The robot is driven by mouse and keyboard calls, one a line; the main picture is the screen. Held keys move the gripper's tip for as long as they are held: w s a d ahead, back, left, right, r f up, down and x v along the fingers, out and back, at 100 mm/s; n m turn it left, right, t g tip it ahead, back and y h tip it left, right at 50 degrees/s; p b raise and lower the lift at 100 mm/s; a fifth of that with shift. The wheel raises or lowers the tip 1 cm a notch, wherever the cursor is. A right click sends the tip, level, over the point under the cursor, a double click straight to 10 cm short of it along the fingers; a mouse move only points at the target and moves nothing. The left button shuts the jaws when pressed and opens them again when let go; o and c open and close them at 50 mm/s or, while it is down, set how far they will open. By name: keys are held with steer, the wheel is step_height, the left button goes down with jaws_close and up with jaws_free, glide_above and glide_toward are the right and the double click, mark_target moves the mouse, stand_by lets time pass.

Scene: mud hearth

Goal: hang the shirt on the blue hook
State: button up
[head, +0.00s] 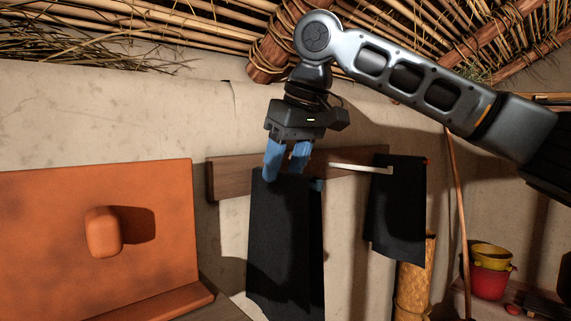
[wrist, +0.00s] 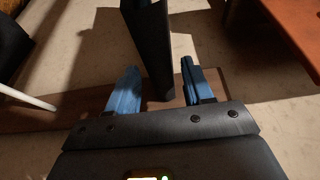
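A black shirt-like cloth (head: 282,245) hangs straight down in front of the wall, its top just below my gripper (head: 286,172). My gripper points down with its two blue fingers spread apart. In the wrist view, the cloth (wrist: 152,50) shows between the fingers, with a gap beside the left finger. A small blue piece, apparently the blue hook (head: 318,185), shows at the cloth's upper right edge by the wooden rail. The rest of it is hidden, so I cannot tell exactly how the cloth rests on it.
The dark wooden rail (head: 228,177) runs along the wall. A white peg (head: 350,167) and a second black cloth (head: 397,215) are to the right. An orange panel (head: 60,240) with a knob stands left. Yellow and red pots (head: 490,280) sit at lower right.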

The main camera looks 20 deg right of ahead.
steer(key=shift+o, duration=0.4)
steer(key=b+v, duration=0.1)
steer(key=v, duration=0.6)
steer(key=shift+s+r, duration=0.1)
steer(key=shift+r, duration=0.3)
steer(key=shift+s, duration=0.1)
